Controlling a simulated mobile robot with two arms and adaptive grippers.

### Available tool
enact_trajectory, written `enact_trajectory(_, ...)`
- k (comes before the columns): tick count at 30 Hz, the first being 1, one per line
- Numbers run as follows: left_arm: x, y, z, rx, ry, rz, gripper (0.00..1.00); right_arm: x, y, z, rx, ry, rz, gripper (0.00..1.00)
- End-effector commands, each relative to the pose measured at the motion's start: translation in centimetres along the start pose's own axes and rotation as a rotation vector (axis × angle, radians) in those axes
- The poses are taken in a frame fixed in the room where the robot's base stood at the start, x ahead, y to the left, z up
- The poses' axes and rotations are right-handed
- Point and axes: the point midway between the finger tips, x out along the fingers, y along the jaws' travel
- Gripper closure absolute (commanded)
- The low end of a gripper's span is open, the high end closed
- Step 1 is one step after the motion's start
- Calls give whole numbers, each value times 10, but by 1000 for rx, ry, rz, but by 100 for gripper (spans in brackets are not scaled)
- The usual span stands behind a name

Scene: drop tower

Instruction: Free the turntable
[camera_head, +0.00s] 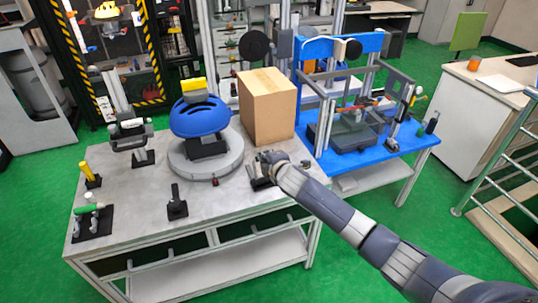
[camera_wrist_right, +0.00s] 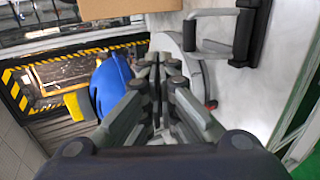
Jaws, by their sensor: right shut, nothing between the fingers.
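The turntable (camera_head: 190,172) is a round grey disc on the grey table. A small red part (camera_head: 215,182) shows at the disc's front edge; a red spot also shows in the wrist view (camera_wrist_right: 211,104). My right gripper (camera_head: 260,158) is shut and empty, right of the turntable and in front of the cardboard box. In the wrist view, its fingers (camera_wrist_right: 160,72) partly hide the turntable (camera_wrist_right: 168,42) and helmet (camera_wrist_right: 112,80). My left gripper is not in view.
The cardboard box (camera_head: 268,108) stands behind my gripper. A black-based handle (camera_head: 262,184) is close below it; a handle (camera_wrist_right: 242,30) shows large in the wrist view. Another black fixture (camera_head: 177,207) stands in front. A blue rig table (camera_head: 350,162) adjoins on the right.

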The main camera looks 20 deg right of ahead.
Motion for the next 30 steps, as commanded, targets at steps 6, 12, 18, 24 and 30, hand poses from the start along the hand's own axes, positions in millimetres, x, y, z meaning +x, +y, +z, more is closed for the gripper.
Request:
enact_trajectory(6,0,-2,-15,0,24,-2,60,-24,8,0,-1,0,0,100)
enact_trajectory(12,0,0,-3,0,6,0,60,-34,12,0,0,0,-1,100)
enact_trajectory(18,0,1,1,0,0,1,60,-35,12,0,0,0,-1,100)
enact_trajectory(24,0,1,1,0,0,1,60,-34,12,0,0,0,-1,100)
enact_trajectory(30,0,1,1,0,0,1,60,-32,-2,2,22,-3,-20,100)
